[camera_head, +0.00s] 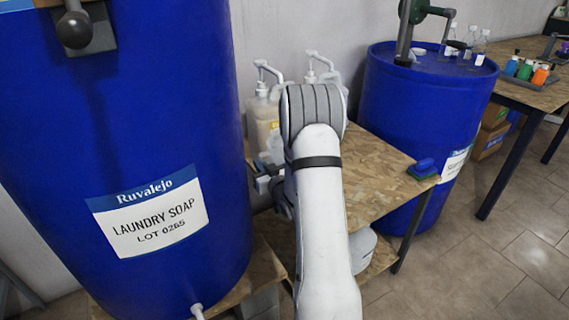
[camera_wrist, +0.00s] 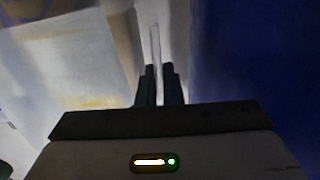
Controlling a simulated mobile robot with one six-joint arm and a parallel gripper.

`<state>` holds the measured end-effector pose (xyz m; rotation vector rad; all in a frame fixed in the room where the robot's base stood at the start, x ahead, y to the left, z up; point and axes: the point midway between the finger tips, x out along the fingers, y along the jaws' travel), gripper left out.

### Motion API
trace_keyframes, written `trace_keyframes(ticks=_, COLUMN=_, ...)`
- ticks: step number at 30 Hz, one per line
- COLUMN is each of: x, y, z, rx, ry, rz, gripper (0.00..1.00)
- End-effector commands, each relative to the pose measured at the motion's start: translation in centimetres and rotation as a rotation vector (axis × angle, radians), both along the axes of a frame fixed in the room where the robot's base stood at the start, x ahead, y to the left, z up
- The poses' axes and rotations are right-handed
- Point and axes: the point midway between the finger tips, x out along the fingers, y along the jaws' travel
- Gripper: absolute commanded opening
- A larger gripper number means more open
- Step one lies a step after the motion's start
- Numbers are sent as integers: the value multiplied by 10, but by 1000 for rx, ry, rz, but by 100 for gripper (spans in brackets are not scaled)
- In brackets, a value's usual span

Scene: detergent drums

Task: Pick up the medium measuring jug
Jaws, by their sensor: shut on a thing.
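My gripper (camera_wrist: 160,72) is shut on a thin, pale, see-through upright part (camera_wrist: 155,45), which looks like the handle or wall of the medium measuring jug. In the head view my gripper (camera_head: 264,182) is low beside the big drum, partly behind my own arm. A whitish clear shape, likely the measuring jug (camera_head: 272,149), shows just above it at the wooden table. Most of the jug is hidden by my arm, so its size and marks cannot be told.
The blue laundry soap drum (camera_head: 150,120) stands close on the left. Pump-top jugs (camera_head: 262,115) stand behind my arm. A blue and green sponge (camera_head: 423,169) lies at the right edge of the wooden table (camera_head: 375,170). A second blue drum (camera_head: 415,105) stands beyond.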

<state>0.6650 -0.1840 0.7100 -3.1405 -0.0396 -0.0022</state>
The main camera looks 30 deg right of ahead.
Motion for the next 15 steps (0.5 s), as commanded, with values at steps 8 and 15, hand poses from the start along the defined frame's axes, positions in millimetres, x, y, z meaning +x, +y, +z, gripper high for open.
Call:
trace_keyframes(ticks=8, x=-1, y=-1, z=2, rx=0, ry=-1, rz=-1, gripper=0)
trace_keyframes(ticks=15, x=-4, y=-2, z=13, rx=-1, ry=-2, rz=-2, gripper=0)
